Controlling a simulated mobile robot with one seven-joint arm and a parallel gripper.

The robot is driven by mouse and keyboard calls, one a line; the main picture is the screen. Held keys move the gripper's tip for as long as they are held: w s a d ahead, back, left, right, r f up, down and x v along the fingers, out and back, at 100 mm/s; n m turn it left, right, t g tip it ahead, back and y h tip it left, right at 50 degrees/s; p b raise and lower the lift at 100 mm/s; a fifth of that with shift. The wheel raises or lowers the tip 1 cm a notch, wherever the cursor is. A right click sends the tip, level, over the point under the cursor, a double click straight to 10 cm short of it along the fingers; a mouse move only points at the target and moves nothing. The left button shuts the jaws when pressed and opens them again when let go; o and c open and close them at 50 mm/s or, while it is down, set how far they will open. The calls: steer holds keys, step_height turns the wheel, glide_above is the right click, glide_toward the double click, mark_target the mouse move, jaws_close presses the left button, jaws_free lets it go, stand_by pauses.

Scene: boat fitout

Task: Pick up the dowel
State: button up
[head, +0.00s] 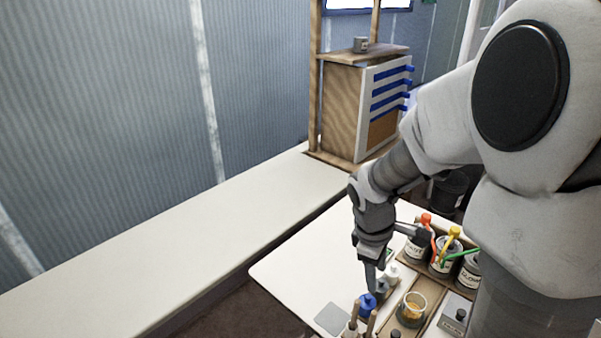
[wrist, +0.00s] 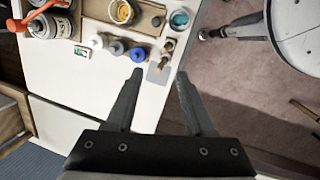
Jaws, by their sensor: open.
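Two brown wooden dowels stand upright side by side near the front of the white table; one dowel (head: 354,313) is left of the other dowel (head: 371,323) in the head view. In the wrist view they appear as short brown pegs, one dowel (wrist: 169,46) and the other (wrist: 164,61), just beyond my fingertips. I cannot tell which one the task means. My gripper (wrist: 160,74) is open and empty, its fingers apart over the table edge. In the head view my gripper (head: 371,280) points down, above and behind the dowels, close to a blue-capped bottle (head: 367,303).
A grey bottle (wrist: 117,46) and a white bottle (wrist: 96,41) stand in line with the blue one. A glass of amber liquid (head: 411,309) and labelled cans with tools (head: 445,252) stand nearby. A grey square (head: 332,319) lies on the table. The table's left part is clear.

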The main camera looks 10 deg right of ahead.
step_height(320, 180, down, 2)
steer(key=d+n+g+y+p, duration=0.1)
steer(key=n+p, duration=0.1)
steer(key=p, duration=0.1)
steer(key=b, duration=0.2)
glide_above(373, 324)
steer(key=shift+n, duration=0.3)
steer(key=f, duration=1.2)
steer(key=shift+w+f, duration=0.15)
steer(key=shift+w, duration=0.2)
steer(key=shift+d+f, duration=0.2)
steer(key=shift+f, duration=3.05)
jaws_close()
